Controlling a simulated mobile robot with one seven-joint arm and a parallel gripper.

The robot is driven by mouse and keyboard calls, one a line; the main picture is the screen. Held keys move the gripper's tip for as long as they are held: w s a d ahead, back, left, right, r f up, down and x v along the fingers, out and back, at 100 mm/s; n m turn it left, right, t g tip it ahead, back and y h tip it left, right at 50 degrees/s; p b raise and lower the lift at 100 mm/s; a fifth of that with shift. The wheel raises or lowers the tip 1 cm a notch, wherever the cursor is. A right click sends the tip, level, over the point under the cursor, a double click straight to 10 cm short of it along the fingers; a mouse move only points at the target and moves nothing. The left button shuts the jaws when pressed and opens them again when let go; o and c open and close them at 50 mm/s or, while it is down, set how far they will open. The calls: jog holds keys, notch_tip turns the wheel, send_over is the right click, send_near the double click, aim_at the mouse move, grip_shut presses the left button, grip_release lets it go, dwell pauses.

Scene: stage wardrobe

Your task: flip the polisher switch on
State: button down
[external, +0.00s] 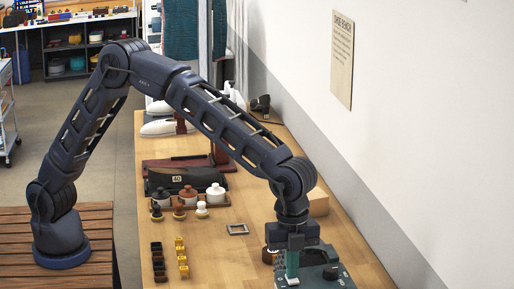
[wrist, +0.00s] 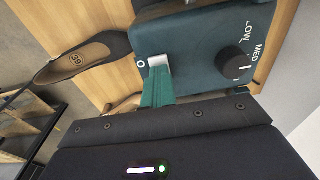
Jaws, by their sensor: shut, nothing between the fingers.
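The polisher (wrist: 205,40) is a dark green box with a black speed knob (wrist: 235,60) marked LOW and MED. In the external view the polisher (external: 318,278) stands at the near end of the bench, partly cut off by the frame. A silver patch (wrist: 159,60) with an O mark beside it lies at the switch area; the lever itself is mostly hidden, so I cannot tell its position. My gripper (wrist: 157,75) has green fingers, shut and empty, with tips right at that silver patch. I cannot tell whether they touch it. It also shows in the external view (external: 292,275), pointing down over the polisher.
A dark shoe (wrist: 85,57) marked 39 lies left of the polisher in the wrist view. The wall (external: 420,130) rises close on the right.

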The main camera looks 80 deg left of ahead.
notch_tip(320, 180, up, 14)
jog(key=a, duration=0.1)
dwell(0.6)
jog(key=shift+d+r+h, duration=0.1)
jog(key=shift+d+h, duration=0.2)
jog(key=shift+h, duration=0.1)
jog(key=f, duration=0.4)
jog(key=d+f, duration=0.1)
jog(key=f, duration=0.4)
jog(key=d+f, duration=0.1)
jog(key=f, duration=0.4)
